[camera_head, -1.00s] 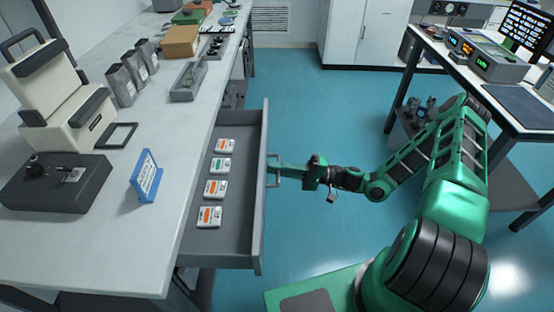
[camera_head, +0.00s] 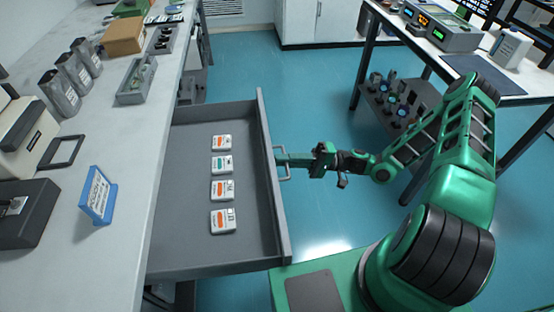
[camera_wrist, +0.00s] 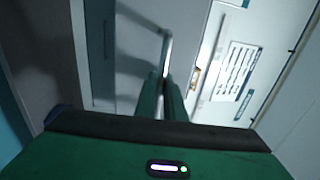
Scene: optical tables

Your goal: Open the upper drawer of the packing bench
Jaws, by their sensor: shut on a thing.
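The upper drawer (camera_head: 190,246) of the packing bench (camera_head: 125,222) stands far out from under the bench top. Several small white boxes with orange or teal labels, one of them a teal-labelled box (camera_head: 222,164), lie in a row on its floor. Its bar handle (camera_head: 284,163) is on the front panel. My gripper (camera_head: 283,159) is at this handle from the right, shut on it. In the wrist view the two green fingers (camera_wrist: 162,97) close around the handle bar (camera_wrist: 167,52).
A blue sign (camera_head: 97,196), grey pouches (camera_head: 68,90) and a grey tray (camera_head: 137,80) stand on the bench top. Another table (camera_head: 450,69) with instruments stands at the right. Blue floor (camera_head: 310,100) is clear between the two tables.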

